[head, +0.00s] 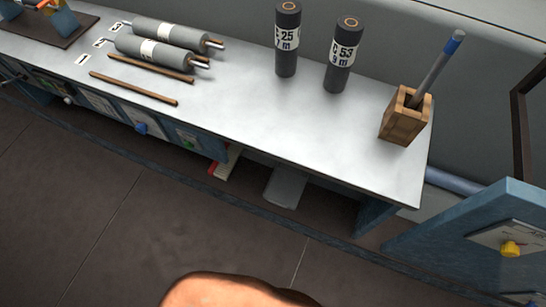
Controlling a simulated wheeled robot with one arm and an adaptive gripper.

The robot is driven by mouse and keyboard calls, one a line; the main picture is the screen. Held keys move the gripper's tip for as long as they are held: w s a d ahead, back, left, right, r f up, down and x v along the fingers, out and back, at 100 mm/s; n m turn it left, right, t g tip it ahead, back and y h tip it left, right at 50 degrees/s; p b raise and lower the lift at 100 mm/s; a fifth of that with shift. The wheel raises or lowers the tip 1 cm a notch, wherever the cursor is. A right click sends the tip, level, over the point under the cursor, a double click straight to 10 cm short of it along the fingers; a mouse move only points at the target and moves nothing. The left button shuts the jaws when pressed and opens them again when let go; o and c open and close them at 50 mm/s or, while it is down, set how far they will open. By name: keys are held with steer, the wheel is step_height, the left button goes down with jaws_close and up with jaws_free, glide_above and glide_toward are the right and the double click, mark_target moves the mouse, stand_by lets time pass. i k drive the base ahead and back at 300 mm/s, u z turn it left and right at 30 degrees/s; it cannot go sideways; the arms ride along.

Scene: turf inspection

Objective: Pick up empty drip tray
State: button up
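No drip tray can be made out for certain in the head view. A pale grey, flat, tray-like piece (285,187) lies low under the bench, partly hidden by the bench top; I cannot tell whether it is the drip tray or whether it is empty. My gripper is not in view.
The grey bench (240,110) carries grey rollers (160,50), brown rods (135,88), two upright dark rolls (288,40) and a wooden holder (404,118) with a blue-tipped stick. A blue cabinet (480,225) stands at right. The dark floor (110,215) in front is mostly clear.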

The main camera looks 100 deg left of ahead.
mark_target(284, 189)
steer(key=u, duration=5.6)
steer(key=i, duration=1.55)
steer(key=z, duration=2.85)
